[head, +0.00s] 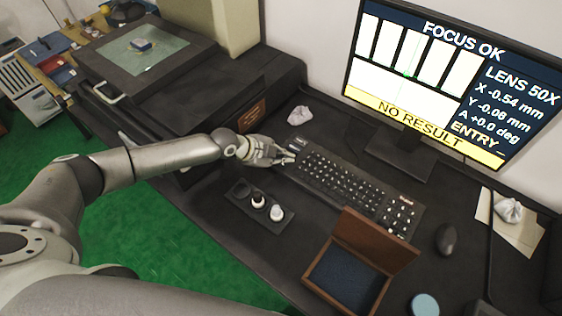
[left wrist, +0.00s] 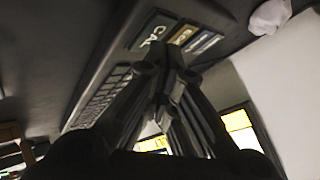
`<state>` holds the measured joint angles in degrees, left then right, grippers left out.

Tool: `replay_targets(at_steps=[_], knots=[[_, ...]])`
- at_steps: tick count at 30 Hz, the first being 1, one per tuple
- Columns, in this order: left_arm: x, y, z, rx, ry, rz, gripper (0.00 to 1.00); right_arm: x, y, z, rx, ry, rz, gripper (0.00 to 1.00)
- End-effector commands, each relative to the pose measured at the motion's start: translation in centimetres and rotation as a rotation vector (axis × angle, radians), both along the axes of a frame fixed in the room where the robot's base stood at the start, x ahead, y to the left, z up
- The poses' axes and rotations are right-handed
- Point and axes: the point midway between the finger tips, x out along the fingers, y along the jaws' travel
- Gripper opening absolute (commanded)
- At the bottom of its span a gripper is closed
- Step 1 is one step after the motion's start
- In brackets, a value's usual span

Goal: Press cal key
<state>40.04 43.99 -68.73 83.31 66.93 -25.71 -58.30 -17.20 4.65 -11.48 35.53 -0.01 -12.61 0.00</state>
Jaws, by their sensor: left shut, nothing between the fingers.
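The black keyboard (head: 345,180) lies on the dark desk below the monitor. In the left wrist view the keyboard (left wrist: 100,100) runs diagonally, and the key marked CAL (left wrist: 150,33) shows as a teal-edged key at its end, beside other labelled keys (left wrist: 190,38). My left gripper (head: 288,158) is shut and empty at the keyboard's left end. In the left wrist view its fingertips (left wrist: 165,68) are together just below the CAL key. I cannot tell whether they touch it. In the head view the CAL key is not readable. My right gripper is not in view.
The monitor (head: 425,125) reads FOCUS OK, NO RESULT and ENTRY. A holder with small round pieces (head: 237,190) and an open wooden box (head: 380,240) lie in front of the keyboard. Crumpled paper (head: 299,115) lies behind the gripper.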

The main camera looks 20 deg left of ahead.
Motion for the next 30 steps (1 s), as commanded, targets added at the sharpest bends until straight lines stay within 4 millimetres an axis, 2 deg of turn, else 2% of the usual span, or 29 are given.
replay_targets(at_steps=[30], knots=[[-0.05, 0.02, -0.73, 0.001, 0.001, 0.000, 0.00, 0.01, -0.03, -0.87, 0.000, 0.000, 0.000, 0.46]])
